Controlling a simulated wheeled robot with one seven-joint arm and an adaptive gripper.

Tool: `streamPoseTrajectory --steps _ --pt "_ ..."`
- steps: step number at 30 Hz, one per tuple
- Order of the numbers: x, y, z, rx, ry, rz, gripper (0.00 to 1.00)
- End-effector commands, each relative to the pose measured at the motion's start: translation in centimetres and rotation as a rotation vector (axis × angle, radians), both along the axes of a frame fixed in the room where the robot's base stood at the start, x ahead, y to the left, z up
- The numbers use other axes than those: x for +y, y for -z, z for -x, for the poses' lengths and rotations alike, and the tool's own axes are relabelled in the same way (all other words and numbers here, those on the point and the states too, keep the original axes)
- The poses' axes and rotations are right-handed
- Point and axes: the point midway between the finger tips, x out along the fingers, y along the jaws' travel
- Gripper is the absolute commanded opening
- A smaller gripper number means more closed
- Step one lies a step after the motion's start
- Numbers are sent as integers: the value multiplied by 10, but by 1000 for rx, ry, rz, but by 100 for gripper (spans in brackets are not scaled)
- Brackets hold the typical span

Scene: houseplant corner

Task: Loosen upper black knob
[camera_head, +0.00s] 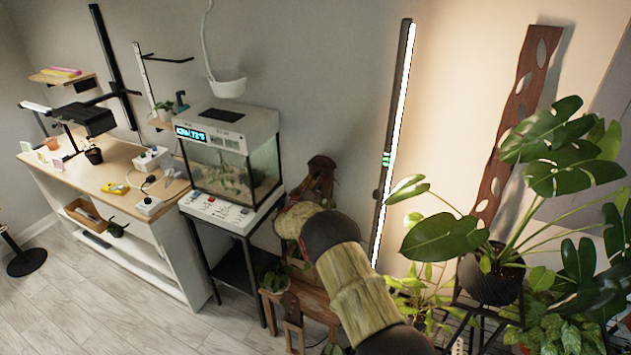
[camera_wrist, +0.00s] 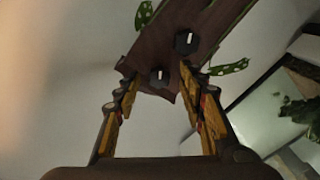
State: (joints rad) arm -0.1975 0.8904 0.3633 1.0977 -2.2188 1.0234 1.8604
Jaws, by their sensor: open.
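In the wrist view a dark brown board (camera_wrist: 205,25) crosses the top at a slant and carries two black knobs, each with a white mark. One black knob (camera_wrist: 187,42) is higher in the picture, and the other black knob (camera_wrist: 158,77) is lower left, near the board's end. My gripper (camera_wrist: 157,88) is open and empty. Its two yellow-brown fingers point toward the board. The lower-left knob appears between the fingertips, and the higher knob lies beyond the right fingertip. I cannot tell any contact. In the head view my arm hides this area, and I cannot make out the knobs.
Spotted green leaves (camera_wrist: 228,68) stick out beside the board. A glass terrarium (camera_head: 235,165) stands on a stand left of my arm. A tall lit lamp bar (camera_head: 392,140) and a large potted plant (camera_head: 490,275) stand to the right. Bare floor (camera_head: 90,310) lies at the front left.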

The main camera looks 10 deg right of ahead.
Motion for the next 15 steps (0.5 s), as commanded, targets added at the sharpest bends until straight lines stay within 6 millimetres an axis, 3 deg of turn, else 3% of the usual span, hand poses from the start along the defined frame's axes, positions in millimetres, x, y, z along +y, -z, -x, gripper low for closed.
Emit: streamPoseTrajectory --steps 7,15 --pt "-1 -1 -1 0 0 0 40" --pt "-1 0 -1 0 0 0 25"
